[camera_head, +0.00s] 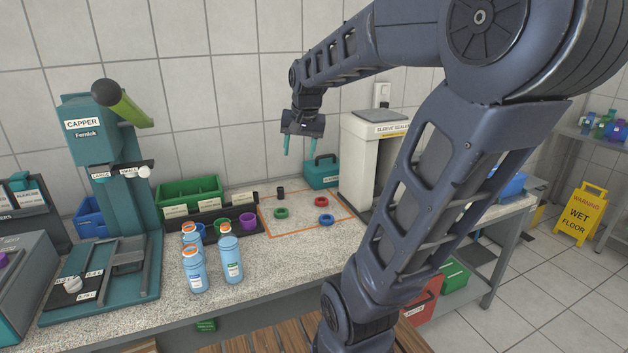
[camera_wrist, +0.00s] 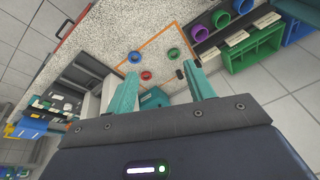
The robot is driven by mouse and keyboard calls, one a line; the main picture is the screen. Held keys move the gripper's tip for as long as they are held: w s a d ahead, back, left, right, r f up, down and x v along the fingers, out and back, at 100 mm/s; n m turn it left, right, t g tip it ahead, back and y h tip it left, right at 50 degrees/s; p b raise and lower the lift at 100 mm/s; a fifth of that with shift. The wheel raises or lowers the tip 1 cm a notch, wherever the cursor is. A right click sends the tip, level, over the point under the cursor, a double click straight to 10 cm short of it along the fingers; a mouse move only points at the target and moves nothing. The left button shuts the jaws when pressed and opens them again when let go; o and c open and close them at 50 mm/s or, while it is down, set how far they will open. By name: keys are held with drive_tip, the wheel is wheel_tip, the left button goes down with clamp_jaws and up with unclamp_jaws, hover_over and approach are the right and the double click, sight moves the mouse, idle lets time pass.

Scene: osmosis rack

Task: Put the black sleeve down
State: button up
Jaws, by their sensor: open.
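A small black sleeve (camera_head: 280,192) stands on the counter inside the orange outlined square (camera_head: 309,227), near its back left corner. In the wrist view the black sleeve (camera_wrist: 180,74) shows close to the tip of the right-hand finger. My gripper (camera_head: 300,151) is open and empty, raised well above the counter, with its teal fingers pointing down. In the wrist view both fingers (camera_wrist: 162,68) are spread with nothing held between them.
A teal box (camera_head: 321,174) and the sleeve sealer (camera_head: 366,160) stand behind and right. Blue bottles (camera_head: 230,258), a purple cup (camera_head: 247,221) and the capper (camera_head: 125,215) stand left.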

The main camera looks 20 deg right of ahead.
drive_tip(key=s+f+n+t, duration=0.1)
drive_tip(key=s+f+n, duration=0.2)
drive_tip(key=s, duration=0.9)
drive_tip(key=shift+s+a+f+n, duration=0.25)
drive_tip(key=shift+a+f+n, duration=0.15)
drive_tip(key=shift+n, duration=0.3)
drive_tip(key=o, duration=0.5)
drive_tip(key=shift+w, duration=0.1)
drive_tip(key=o, duration=0.4)
drive_tip(key=shift+w+a+r, duration=0.15)
drive_tip(key=shift+w+r, duration=0.05)
drive_tip(key=shift+w, duration=0.1)
drive_tip(key=shift+c, duration=0.2)
drive_tip(key=shift+o, duration=0.9)
drive_tip(key=w+a+r+g, duration=0.2)
drive_tip(key=w, duration=0.6)
drive_tip(key=shift+w+y, duration=0.2)
drive_tip(key=shift+y, duration=0.1)
drive_tip(key=w+a+f+g+y, duration=0.2)
drive_tip(key=w+a+f, duration=0.1)
drive_tip(key=w, duration=0.9)
drive_tip(key=w+a+f+g+y, duration=0.1)
drive_tip(key=w+a+f+g, duration=0.25)
drive_tip(key=w, duration=0.95)
drive_tip(key=x, duration=1)
drive_tip(key=shift+w+a+f+t, duration=0.25)
drive_tip(key=shift+w+f+t, duration=0.1)
